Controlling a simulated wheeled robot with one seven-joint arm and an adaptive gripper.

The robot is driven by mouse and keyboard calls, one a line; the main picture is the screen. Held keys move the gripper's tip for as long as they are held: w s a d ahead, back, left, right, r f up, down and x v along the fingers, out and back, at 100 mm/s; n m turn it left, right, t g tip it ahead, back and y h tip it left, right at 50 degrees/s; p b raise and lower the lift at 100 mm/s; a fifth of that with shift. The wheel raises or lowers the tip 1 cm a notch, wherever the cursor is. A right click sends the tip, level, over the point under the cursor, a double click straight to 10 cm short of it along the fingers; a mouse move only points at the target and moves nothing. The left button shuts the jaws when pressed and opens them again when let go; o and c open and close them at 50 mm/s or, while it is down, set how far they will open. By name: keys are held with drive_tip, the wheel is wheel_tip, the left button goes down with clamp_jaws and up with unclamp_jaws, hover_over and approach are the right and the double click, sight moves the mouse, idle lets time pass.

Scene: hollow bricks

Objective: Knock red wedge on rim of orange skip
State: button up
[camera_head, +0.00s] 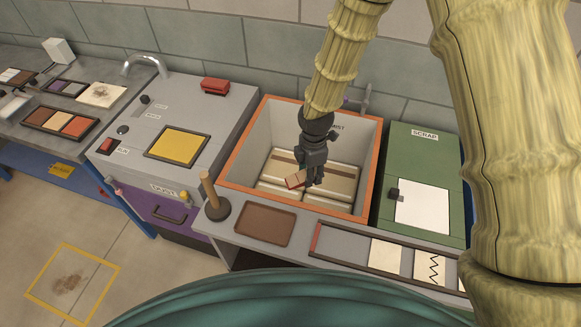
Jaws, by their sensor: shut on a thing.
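The orange skip (226,157) is an open box with grey inner walls and an orange rim, in the middle of the head view. My gripper (303,181) points down inside the skip's outline, near its front wall. It is shut on the red wedge (295,179), a small reddish block with a pale face, which sticks out to the left of the fingers. The wedge appears above the packages on the skip's floor; I cannot tell whether it touches anything. The fingers hide part of it.
Tan packages (339,178) lie in the skip. A green scrap bin (421,150) stands to the right. A plunger (216,207) and a brown tray (265,224) are in front. A grey console (205,112) with a red object (215,86) is left.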

sight(291, 178)
drive_tip(key=a+n, duration=0.1)
drive_tip(key=n, duration=0.1)
drive_tip(key=a+n, duration=0.1)
drive_tip(key=n, duration=0.1)
drive_tip(key=a+n, duration=0.1)
drive_tip(key=n, duration=0.1)
drive_tip(key=shift+w+a+r+p, duration=0.15)
drive_tip(key=shift+r+p, duration=0.2)
drive_tip(key=shift+w+a+f+n+b, duration=0.1)
drive_tip(key=shift+a+f+n+b, duration=0.3)
drive_tip(key=shift+f+n+b, duration=0.25)
drive_tip(key=shift+s+a+f+n+b, duration=0.1)
drive_tip(key=shift+a+f+n+b, duration=0.35)
drive_tip(key=shift+f+n, duration=0.4)
drive_tip(key=shift+w+a+f+n+b, duration=0.1)
drive_tip(key=shift+a+f+n+b, duration=0.4)
drive_tip(key=shift+n, duration=0.4)
drive_tip(key=shift+d+f, duration=0.1)
drive_tip(key=shift+f, duration=0.05)
drive_tip(key=shift+f, duration=0.35)
wheel_tip(291, 178, down, 5)
drive_tip(key=b, duration=0.3)
drive_tip(key=shift+r, duration=0.1)
drive_tip(key=shift+r+p, duration=2.25)
drive_tip(key=shift+r, duration=0.65)
drive_tip(key=shift+c, duration=0.4)
